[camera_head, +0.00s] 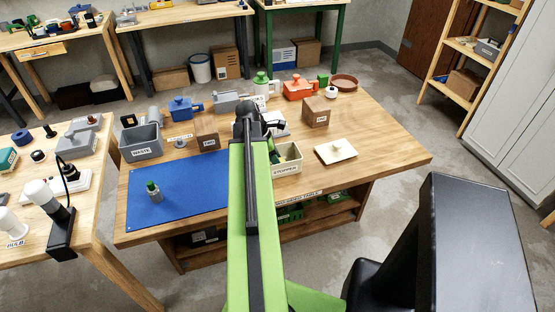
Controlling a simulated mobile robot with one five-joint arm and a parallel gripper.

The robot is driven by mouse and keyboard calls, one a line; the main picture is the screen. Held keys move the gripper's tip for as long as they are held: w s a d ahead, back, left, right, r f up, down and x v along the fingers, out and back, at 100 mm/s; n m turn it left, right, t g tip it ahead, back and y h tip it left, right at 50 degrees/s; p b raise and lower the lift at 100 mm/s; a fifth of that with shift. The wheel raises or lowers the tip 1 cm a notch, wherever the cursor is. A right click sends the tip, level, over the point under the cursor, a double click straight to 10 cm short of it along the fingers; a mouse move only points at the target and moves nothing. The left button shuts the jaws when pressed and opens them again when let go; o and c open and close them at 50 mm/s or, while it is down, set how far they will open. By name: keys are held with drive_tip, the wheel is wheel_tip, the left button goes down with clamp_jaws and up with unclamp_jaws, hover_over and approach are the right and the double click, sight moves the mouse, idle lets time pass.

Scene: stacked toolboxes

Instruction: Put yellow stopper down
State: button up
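I cannot make out a yellow stopper in the head view. My gripper (262,124) is at the far end of my green arm, above the middle of the wooden workbench (385,143). It is dark and small, seen from behind, and I cannot tell whether its fingers are open or hold anything. A cream bin (286,167) with a label that seems to read "STOPPER" stands just right of my arm, nearer than the gripper. My arm hides part of the bench around it.
A blue mat (185,190) bears a small green-topped bottle (153,191). A grey bin (141,142), a brown box (318,111) and a cream plate with a knob (336,151) stand on the bench. The bench's right end is clear.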

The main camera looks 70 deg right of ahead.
drive_tip(key=shift+r, duration=0.1)
drive_tip(key=shift+r+p, duration=0.25)
drive_tip(key=shift+p, duration=0.05)
drive_tip(key=p+v, duration=1)
drive_tip(key=v, duration=0.1)
drive_tip(key=shift+w+a+r+p, duration=0.15)
drive_tip(key=shift+r+p, duration=0.15)
drive_tip(key=shift+p, duration=0.1)
